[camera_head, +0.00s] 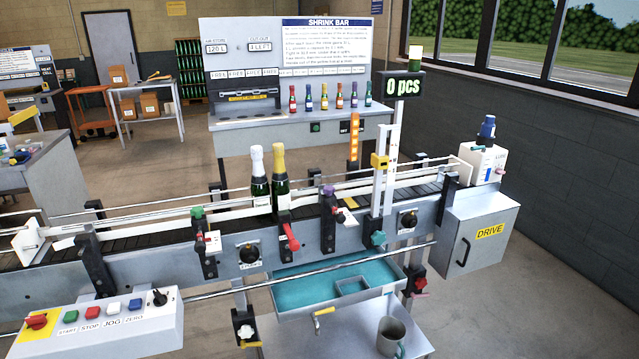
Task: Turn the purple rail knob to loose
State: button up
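The purple rail knob (328,191) sits on top of a black bracket (328,222) on the near side of the conveyor (130,238), right of the two bottles. A small white tag or pointer (346,215) shows beside that bracket. Its markings are too small to read, so I cannot tell whether the knob is tight or loose. My gripper is not in view, and nothing is seen touching the knob.
Two bottles, one white-topped (259,178) and one gold-topped (280,180), stand on the conveyor. A red lever (290,237), a green knob (197,212) and a post with a yellow block (379,161) flank the purple knob. A teal tray (300,293) lies below.

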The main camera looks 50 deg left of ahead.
aim_at(329, 190)
jog(key=u, duration=0.2)
jog(key=i, duration=0.6)
jog(key=u, duration=1)
jog(key=i, duration=0.8)
jog(key=u, duration=0.45)
jog(key=k, duration=0.95)
jog(key=u, duration=0.1)
jog(key=i, duration=0.3)
jog(key=u, duration=0.05)
